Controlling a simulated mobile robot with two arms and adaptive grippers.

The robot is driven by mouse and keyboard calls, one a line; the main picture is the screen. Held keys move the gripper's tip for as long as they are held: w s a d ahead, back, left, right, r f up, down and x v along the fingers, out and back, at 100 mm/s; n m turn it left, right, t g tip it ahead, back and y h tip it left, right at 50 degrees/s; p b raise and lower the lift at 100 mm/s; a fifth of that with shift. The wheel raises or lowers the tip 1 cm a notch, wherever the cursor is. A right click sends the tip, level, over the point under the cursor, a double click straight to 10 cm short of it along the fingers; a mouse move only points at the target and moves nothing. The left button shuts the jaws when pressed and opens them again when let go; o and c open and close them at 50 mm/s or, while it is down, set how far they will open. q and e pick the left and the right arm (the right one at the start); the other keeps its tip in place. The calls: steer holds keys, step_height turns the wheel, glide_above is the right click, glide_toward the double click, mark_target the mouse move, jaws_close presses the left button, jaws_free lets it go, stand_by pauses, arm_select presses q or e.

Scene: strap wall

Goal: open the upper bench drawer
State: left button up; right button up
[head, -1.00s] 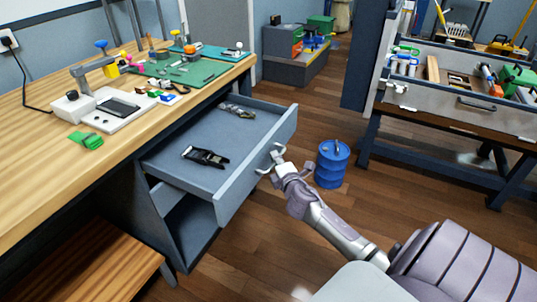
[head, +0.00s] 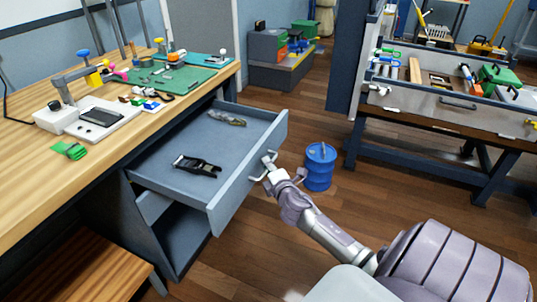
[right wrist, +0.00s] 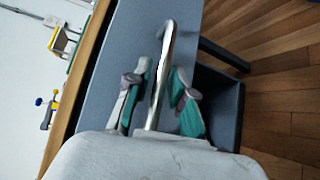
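The upper bench drawer (head: 246,187) is grey and stands well out from under the wooden bench in the head view. Its bar handle (head: 262,166) is on the front face. A black tool (head: 197,166) and a greenish-grey item (head: 227,117) lie inside. My right gripper (head: 269,170) is at the handle. The exact contact is hard to see. My left gripper is not in view.
The wooden bench top (head: 40,172) holds a white device, a green mat (head: 165,78) and small parts. A blue drum (head: 320,165) stands on the floor right of the drawer. A workbench with a tray (head: 440,105) is at the right. The floor between is clear.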

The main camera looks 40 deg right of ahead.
steer(key=shift+s, duration=0.1)
steer(key=v, duration=1.2)
